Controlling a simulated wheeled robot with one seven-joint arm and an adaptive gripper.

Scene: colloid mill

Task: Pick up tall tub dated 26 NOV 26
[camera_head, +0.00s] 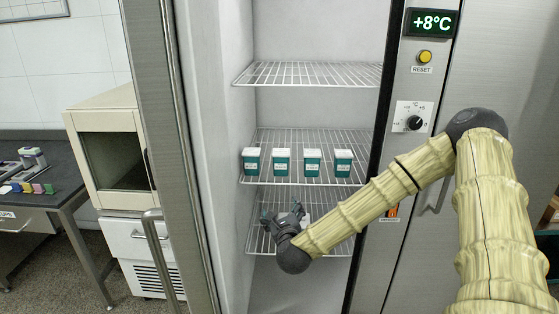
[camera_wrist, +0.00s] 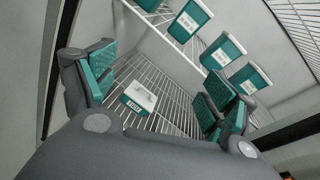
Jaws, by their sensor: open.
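Several teal tubs with white lids stand in a row on the middle wire shelf: the leftmost (camera_head: 250,163), two in the middle (camera_head: 281,163) (camera_head: 312,163) and the rightmost (camera_head: 343,164). Their labels are too small to read, so I cannot tell which is dated 26 NOV 26. My gripper (camera_head: 284,218) is at the lower shelf, below this row. In the wrist view my gripper (camera_wrist: 160,88) is open and empty. Another white-lidded tub (camera_wrist: 140,97) with a front label shows beyond and between its fingers on the lower shelf, apart from them.
The cabinet's middle shelf (camera_head: 300,140) lies above my gripper and the upper shelf (camera_head: 310,72) is empty. The open door (camera_head: 160,120) stands at the left; the control panel post (camera_head: 410,90) is at the right. A dark bench (camera_head: 60,160) stands far left.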

